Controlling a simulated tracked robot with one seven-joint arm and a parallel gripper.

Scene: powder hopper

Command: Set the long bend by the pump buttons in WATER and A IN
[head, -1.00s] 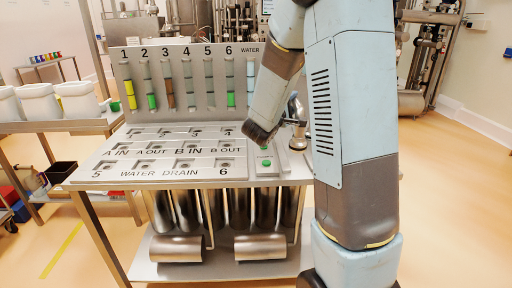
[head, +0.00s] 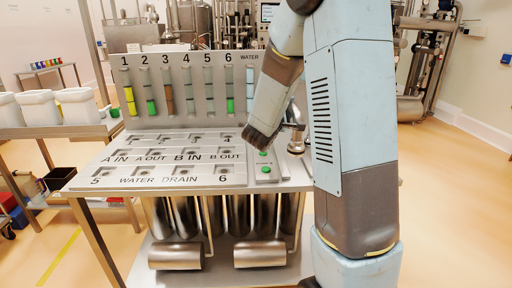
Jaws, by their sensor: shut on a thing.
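My gripper (head: 262,138) is a dark end low over the right part of the steel bench, just above the pump buttons (head: 265,170). Its fingertips are hard to make out. A shiny metal piece (head: 295,138), which appears to be the long bend, shows just right of it, partly hidden by my arm. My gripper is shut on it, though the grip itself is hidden. The WATER and A IN labels (head: 115,157) are on the bench's top plate (head: 150,170), with several square ports. I cannot tell whether the bend touches any port.
The upright panel (head: 190,90) with numbered sight tubes stands at the back of the bench. White bins (head: 40,108) stand on a side table at the left. Steel cylinders (head: 260,254) lie under the bench. The left half of the plate is clear.

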